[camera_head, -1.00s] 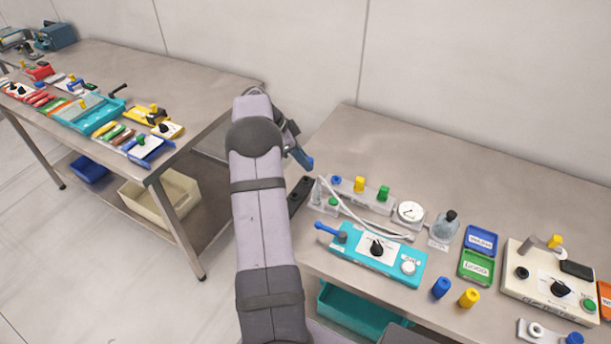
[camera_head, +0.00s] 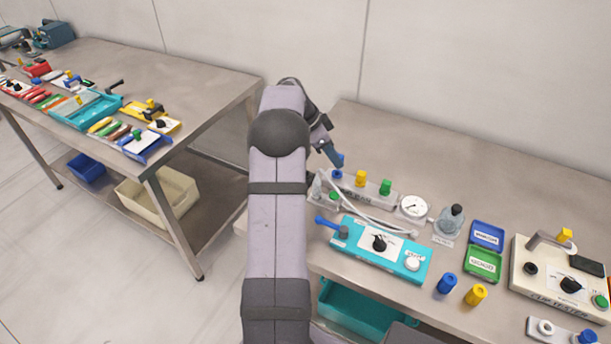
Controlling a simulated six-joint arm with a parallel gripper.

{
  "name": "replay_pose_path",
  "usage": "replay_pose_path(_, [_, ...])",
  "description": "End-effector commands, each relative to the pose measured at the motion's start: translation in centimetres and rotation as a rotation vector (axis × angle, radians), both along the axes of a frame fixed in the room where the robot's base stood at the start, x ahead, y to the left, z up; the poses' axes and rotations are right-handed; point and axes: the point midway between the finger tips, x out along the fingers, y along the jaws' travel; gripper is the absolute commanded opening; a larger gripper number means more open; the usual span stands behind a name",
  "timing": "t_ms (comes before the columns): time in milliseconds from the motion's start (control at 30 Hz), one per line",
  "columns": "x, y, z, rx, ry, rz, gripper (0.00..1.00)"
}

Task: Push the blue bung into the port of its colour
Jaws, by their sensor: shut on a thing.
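My gripper (camera_head: 335,154) is at the far end of my arm, above the left end of a pale port block. The blue port (camera_head: 337,174) is on the block just below the bung. A narrow gap seems to separate them, though contact is hard to judge. Yellow (camera_head: 361,178) and green (camera_head: 386,187) pieces stand upright on the same block to the right.
A clear tube loops in front of the block, by a round gauge (camera_head: 413,206). A teal box (camera_head: 385,252) with a blue lever is nearer. Blue (camera_head: 447,283) and yellow (camera_head: 476,294) cylinders stand at the front edge. The bench behind the block is clear.

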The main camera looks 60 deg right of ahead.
Motion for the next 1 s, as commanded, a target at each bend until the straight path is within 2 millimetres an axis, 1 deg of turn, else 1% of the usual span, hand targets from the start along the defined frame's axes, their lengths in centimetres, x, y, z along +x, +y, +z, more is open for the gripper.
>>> replay_pose_path(33, [0.01, -0.01, -0.56, 0.000, 0.000, 0.000, 0.00])
replay_pose_path(133, [0.01, 0.00, -0.85, 0.000, 0.000, 0.000, 0.00])
replay_pose_path(500, [0.01, 0.01, -0.92, 0.000, 0.000, 0.000, 0.00])
replay_pose_path(533, [0.01, 0.01, -0.92, 0.000, 0.000, 0.000, 0.17])
replay_pose_path(567, [0.01, 0.01, -0.92, 0.000, 0.000, 0.000, 0.10])
replay_pose_path(600, [0.01, 0.01, -0.92, 0.000, 0.000, 0.000, 0.00])
replay_pose_path(1000, [0.01, 0.01, -0.98, 0.000, 0.000, 0.000, 0.00])
